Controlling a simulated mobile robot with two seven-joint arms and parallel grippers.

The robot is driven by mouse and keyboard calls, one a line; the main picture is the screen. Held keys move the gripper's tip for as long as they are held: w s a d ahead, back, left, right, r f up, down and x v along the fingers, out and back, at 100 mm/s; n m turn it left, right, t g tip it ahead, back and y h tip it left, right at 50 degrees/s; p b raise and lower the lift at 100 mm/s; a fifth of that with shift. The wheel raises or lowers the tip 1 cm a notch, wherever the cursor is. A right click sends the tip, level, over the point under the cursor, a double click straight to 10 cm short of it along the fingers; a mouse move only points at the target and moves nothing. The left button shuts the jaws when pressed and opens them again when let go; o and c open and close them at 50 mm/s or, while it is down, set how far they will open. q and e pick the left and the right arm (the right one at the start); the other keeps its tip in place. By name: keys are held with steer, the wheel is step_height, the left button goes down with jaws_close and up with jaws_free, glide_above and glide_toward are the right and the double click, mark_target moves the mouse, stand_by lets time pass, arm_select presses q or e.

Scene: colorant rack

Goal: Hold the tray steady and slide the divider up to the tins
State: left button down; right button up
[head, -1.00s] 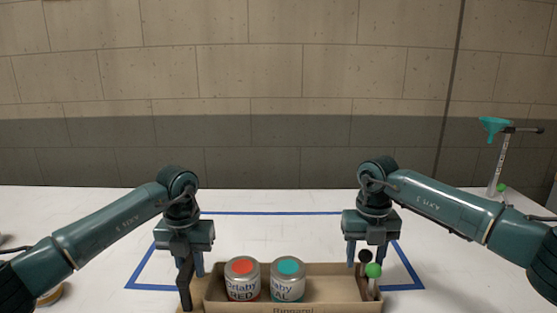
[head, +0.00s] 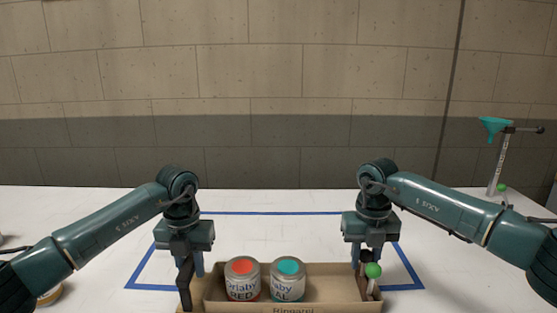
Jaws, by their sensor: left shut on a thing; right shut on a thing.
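The tan tray (head: 330,283) sits at the bottom centre, its near edge cut off by the frame. Inside, toward its left, stand two upright tins side by side: a red-topped tin (head: 242,282) and a teal-topped tin (head: 288,282). My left gripper (head: 190,277) points down and is shut on the tray's left end. The divider's panel cannot be made out clearly.
Bare tray floor lies between the teal-topped tin and the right gripper. A blue taped outline (head: 270,213) marks the white table (head: 90,220) around the tray. A stand with a teal funnel (head: 494,126) is at the far right. A round tin (head: 50,296) is partly behind my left arm.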

steer(key=shift+a, duration=0.1)
stand_by(0.4)
steer(key=shift+a, duration=2.1)
steer(key=shift+a, duration=1.1)
steer(key=shift+a, duration=1)
